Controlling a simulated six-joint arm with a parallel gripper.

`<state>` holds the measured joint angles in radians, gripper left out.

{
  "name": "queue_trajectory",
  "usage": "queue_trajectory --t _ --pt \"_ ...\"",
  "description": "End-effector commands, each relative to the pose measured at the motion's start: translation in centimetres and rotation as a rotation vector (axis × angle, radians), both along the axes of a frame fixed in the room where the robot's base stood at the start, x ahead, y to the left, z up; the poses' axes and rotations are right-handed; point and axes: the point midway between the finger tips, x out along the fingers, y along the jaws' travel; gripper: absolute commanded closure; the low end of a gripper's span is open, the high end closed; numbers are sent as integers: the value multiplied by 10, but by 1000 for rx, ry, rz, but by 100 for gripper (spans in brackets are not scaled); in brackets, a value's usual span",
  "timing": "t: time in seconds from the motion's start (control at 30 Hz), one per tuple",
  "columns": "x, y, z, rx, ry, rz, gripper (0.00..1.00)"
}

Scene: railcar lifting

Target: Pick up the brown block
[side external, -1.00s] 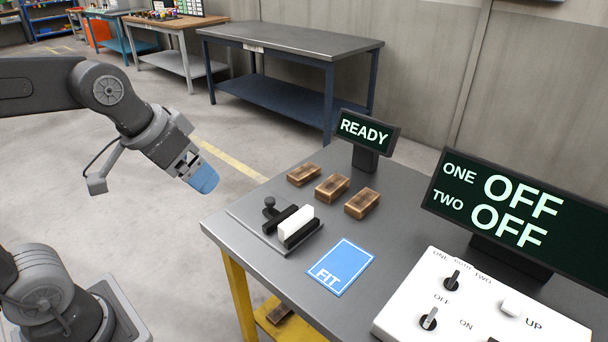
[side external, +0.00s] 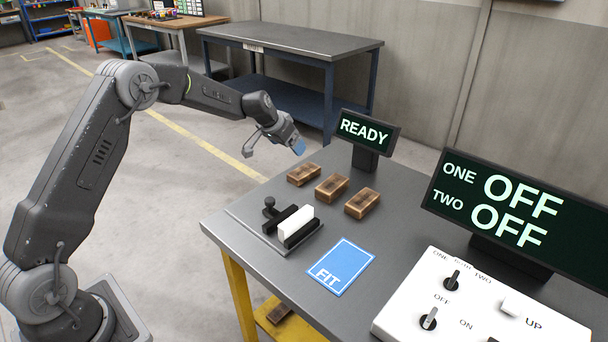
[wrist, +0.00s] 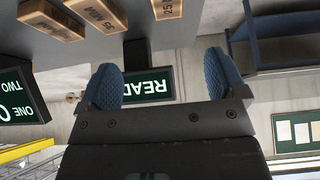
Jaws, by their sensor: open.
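Three brown blocks lie in a row on the grey table in the side external view: the left block (side external: 303,175), the middle block (side external: 332,188) and the right block (side external: 362,203). They look alike. In the wrist view, brown blocks with dark printed marks show upside down at the top edge, one at the left (wrist: 52,18), one beside it (wrist: 97,14) and one partly cut off (wrist: 168,8). My gripper (side external: 298,147) is above and behind the left block, clear of it. In the wrist view my gripper (wrist: 163,80) has its two blue fingers apart with nothing between them.
A READY display (side external: 364,132) stands close to the right of my gripper. A black fixture holding a white block (side external: 296,222), a blue FIT pad (side external: 341,267), a white control panel (side external: 470,310) and an OFF display (side external: 500,210) stand nearer. Another brown piece (side external: 279,310) lies below the table.

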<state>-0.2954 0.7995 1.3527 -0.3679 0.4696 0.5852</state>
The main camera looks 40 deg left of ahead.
Motion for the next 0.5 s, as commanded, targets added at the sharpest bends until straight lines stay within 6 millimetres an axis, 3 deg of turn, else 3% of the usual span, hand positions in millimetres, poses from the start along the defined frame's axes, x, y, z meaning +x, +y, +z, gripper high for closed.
queue_trajectory --t 0.13,0.5 --pt "9 10 -21 3 -2 4 10" --pt "41 11 -73 5 0 4 10"
